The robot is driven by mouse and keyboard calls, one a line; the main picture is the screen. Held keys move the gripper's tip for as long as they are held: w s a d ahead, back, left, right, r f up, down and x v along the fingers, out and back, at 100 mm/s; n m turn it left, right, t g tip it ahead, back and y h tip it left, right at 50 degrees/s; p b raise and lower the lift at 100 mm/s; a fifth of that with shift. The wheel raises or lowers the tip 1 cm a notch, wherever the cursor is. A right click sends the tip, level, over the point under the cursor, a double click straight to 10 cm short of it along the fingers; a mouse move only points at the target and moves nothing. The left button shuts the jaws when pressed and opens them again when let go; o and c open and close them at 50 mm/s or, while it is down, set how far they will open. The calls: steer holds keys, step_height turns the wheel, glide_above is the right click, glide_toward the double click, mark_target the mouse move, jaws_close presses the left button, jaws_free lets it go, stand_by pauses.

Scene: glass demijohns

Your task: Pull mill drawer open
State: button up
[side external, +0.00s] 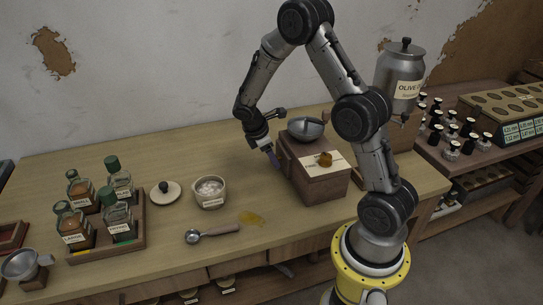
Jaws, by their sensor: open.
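The mill (318,184) is a brown wooden box on the table, with a grey metal bowl (305,128) at its top. A pale label and a small amber-brown piece (325,159) show on its upper face. The drawer's edges cannot be made out clearly at this size. My gripper (275,160) is open and points down at the left side of the mill, close to its wall. Whether a finger touches the mill or a drawer knob is hidden or too small to tell.
A yellow spill (252,219) lies in front. An olive oil canister (399,75) stands behind my arm.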

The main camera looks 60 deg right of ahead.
jaws_close()
stand_by(0.4)
stand_by(1.1)
